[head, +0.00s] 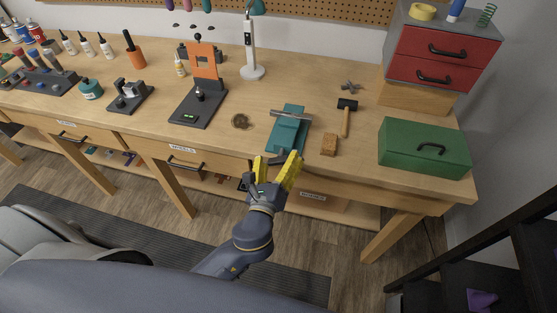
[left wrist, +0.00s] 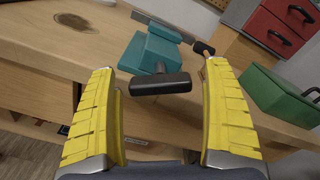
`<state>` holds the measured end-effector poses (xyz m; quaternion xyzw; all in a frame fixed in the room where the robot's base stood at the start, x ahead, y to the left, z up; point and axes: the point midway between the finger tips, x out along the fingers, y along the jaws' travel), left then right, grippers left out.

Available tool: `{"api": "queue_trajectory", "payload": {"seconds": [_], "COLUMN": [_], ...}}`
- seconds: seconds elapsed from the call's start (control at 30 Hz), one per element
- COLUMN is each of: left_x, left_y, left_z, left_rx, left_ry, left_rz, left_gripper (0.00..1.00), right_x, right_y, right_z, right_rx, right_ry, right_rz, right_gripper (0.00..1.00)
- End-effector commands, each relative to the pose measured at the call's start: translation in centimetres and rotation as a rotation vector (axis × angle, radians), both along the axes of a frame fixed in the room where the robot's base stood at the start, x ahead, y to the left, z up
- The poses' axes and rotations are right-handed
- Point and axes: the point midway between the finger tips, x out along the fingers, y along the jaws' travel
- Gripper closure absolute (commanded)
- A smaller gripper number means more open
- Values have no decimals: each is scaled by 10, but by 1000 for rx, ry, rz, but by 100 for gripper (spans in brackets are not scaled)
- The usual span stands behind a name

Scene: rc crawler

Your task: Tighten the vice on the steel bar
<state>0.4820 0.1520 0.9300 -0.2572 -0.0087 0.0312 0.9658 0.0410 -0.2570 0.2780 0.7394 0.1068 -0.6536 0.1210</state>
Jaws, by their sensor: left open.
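The teal vice (head: 288,136) sits at the front edge of the workbench. The grey steel bar (head: 291,115) lies across its top at the jaws; whether it is clamped firmly I cannot tell. In the left wrist view the teal vice body (left wrist: 147,55) is ahead, with the black T-shaped handle (left wrist: 160,85) on its near side. My left gripper (head: 277,160) is open at the bench's front edge, just in front of the vice. In the wrist view its yellow fingers stand on either side of the handle, with visible gaps. My right gripper is not in view.
A hammer (head: 346,116), a tan block (head: 329,145) and a green toolbox (head: 424,147) are right of the vice. A dark round stain (head: 240,121) and an orange-backed stand (head: 206,65) are to its left. Drawers run below the bench top.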

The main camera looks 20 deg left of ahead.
Motion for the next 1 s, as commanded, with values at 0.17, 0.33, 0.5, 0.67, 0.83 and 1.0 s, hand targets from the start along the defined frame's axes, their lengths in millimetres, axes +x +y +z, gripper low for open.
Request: {"api": "queue_trajectory", "payload": {"seconds": [0.17,0.33,0.5,0.67,0.83,1.0], "left_x": [-2,-16,-43,-70,-93,-109], "left_y": [0,-2,-3,-5,-6,-7], "left_z": [0,-2,-2,-2,-1,-1], "left_rx": [0,-1,-1,0,-1,-1], "left_ry": [1,4,5,4,4,2], "left_rz": [0,-1,-2,0,-1,0], "left_gripper": [17,17,17,17,17,17], "right_x": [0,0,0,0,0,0], "right_y": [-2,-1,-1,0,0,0], "right_z": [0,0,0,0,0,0], "right_rx": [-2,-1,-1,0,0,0], "right_ry": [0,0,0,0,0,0], "right_rz": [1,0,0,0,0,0], "right_gripper": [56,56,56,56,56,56]}}
